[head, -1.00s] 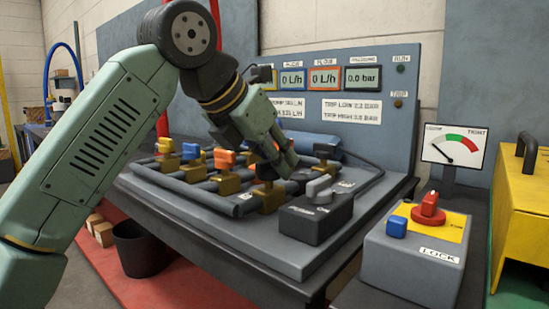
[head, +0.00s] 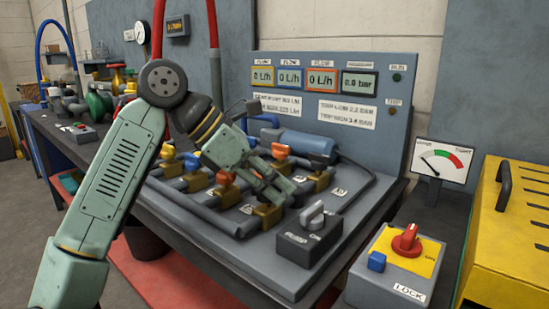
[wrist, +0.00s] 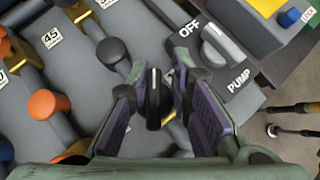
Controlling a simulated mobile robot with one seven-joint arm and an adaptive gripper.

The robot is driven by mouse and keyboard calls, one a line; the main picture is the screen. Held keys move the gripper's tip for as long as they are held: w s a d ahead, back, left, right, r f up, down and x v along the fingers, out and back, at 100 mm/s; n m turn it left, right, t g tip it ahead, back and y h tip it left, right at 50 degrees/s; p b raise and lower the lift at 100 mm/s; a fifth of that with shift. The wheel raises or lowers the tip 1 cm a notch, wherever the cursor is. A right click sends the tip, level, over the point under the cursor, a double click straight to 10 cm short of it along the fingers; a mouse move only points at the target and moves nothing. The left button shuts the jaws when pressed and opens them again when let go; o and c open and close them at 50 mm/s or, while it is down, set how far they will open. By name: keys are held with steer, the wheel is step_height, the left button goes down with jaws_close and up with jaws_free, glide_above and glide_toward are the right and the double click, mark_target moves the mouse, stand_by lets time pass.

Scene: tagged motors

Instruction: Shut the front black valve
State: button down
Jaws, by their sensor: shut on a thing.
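The front black valve handle (wrist: 153,108), with a white line on top, stands between the two purple-padded fingers of my gripper (wrist: 155,95) in the wrist view. The fingers are shut on it. Its long side runs up and down in that picture. In the head view my gripper (head: 282,195) reaches down over the right front of the valve board and hides this handle; a brass valve body (head: 267,216) shows just below. A second black handle (wrist: 111,51), the rear one, is at upper left in the wrist view and behind my gripper in the head view (head: 320,164).
Orange handles (head: 225,177) and other coloured valves stand to the left. The pump box (head: 310,238), its grey knob near OFF, is close on the right. The lock box (head: 395,268) is farther right. The flow displays read 0.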

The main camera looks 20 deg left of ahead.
steer(key=m+g+p, duration=0.2)
steer(key=p, duration=0.1)
steer(key=m+h+p, duration=0.1)
steer(key=shift+w+a+r+m+g, duration=0.1)
steer(key=shift+a+r+m+g, duration=0.2)
steer(key=shift+r+g, duration=0.1)
steer(key=m+g+p, duration=0.1)
steer(key=p, duration=0.2)
steer(key=m+g+p, duration=0.1)
steer(key=m+p, duration=0.1)
steer(key=shift+s+d+r+p, duration=0.1)
steer(key=shift+s+p, duration=0.1)
steer(key=shift+p, duration=0.2)
steer(key=m+g+p, duration=0.2)
steer(key=p, duration=0.1)
steer(key=shift+s+f+m+g+p, duration=0.1)
steer(key=shift+f+m+g+p, duration=0.2)
steer(key=shift+m+p, duration=0.55)
steer(key=shift+f+p, duration=0.15)
steer(key=shift+p, duration=0.2)
steer(key=c, duration=1.9)
jaws_free()
steer(key=shift+o, duration=1.3)
steer(key=shift+d+f, duration=0.1)
steer(key=o, duration=0.4)
